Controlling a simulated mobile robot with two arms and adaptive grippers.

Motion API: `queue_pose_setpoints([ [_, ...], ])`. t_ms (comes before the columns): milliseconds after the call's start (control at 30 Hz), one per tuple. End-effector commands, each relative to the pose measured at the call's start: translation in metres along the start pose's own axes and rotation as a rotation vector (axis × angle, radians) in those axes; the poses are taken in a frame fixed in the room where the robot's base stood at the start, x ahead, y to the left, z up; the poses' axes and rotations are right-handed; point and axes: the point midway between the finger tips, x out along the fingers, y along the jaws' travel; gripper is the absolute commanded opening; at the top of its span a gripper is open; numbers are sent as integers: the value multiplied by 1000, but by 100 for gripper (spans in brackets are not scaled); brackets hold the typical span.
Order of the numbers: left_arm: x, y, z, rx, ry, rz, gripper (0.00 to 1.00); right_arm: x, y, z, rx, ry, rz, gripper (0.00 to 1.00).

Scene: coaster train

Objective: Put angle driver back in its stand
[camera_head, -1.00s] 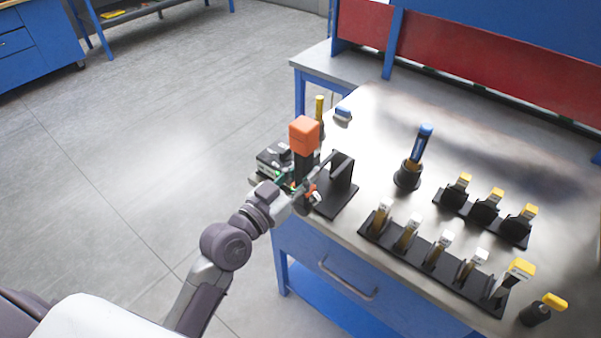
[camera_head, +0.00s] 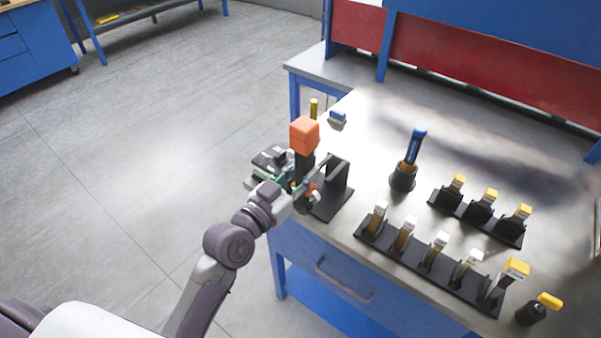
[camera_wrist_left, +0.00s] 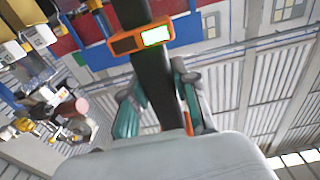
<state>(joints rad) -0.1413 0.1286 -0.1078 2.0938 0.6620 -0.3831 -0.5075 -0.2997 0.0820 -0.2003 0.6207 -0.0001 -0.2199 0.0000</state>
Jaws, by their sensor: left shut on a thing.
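The angle driver has an orange block (camera_head: 304,135) on top and a black body below, and it is upright. In the left wrist view its black body (camera_wrist_left: 153,85) runs between my fingers, with a small lit display on an orange-edged part. My left gripper (camera_head: 297,190) is shut on the driver at the near left corner of the workbench. The black stand (camera_head: 338,180), an upright bracket on a flat base, is just right of the driver. The driver's lower end is partly hidden by my gripper, so I cannot tell whether it touches the stand. My right gripper is out of view.
On the workbench (camera_head: 375,130), a blue-handled tool (camera_head: 414,147) stands in a black holder right of the stand. Two black racks (camera_head: 375,236) (camera_head: 452,200) hold several yellow- and white-topped tools. A small blue item (camera_head: 338,117) lies behind. Open floor (camera_head: 150,150) is to the left.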

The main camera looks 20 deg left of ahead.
Motion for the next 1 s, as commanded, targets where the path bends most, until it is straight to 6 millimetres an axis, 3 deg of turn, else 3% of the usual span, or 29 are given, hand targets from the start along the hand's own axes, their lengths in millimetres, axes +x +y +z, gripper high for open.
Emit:
queue_pose_setpoints([
  [1000, 26, -1, -4, 0, 12, -2, 0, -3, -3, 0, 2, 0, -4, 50],
])
